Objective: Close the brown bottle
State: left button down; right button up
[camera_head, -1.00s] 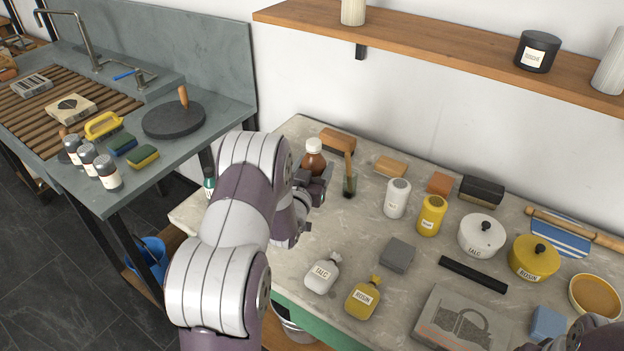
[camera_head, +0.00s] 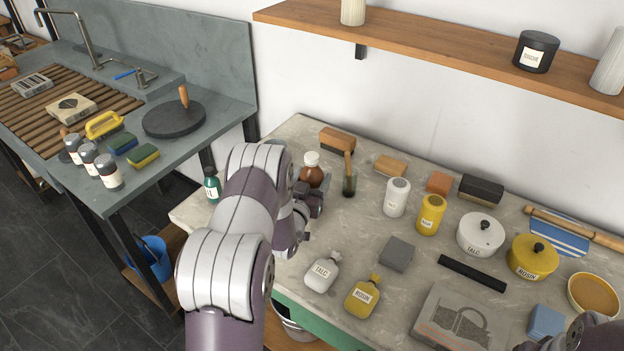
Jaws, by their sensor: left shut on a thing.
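The brown bottle (camera_head: 313,176) stands upright near the back left of the stone-topped table, with a white top (camera_head: 312,158) on its mouth. Whether that top is fully seated cannot be told. My left gripper (camera_head: 314,198) is at the bottle's lower front and is shut on it. The fingers are dark and small, and the bottle's base is hidden behind them. My left arm covers the table's left part. Part of my right arm shows at the bottom right corner, but its fingers are not visible.
A green bottle (camera_head: 212,186) stands left of my arm. White and yellow containers (camera_head: 397,198) are farther right. Bare tabletop lies in front of the jar.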

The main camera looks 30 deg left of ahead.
pick_arm(q)
jog(key=c, duration=0.5)
grip_release()
jog(key=shift+f, duration=0.2)
jog(key=shift+c, duration=0.2)
jog(key=o, duration=0.4)
jog(key=shift+r+p, duration=0.3)
jog(key=shift+r, duration=0.1)
jog(key=s+d+b, duration=0.1)
jog(key=s+d, duration=0.1)
jog(key=s, duration=0.9)
jog(key=shift+s+f+b, duration=0.2)
jog(key=shift+s+b, duration=0.2)
jog(key=shift+d, duration=0.1)
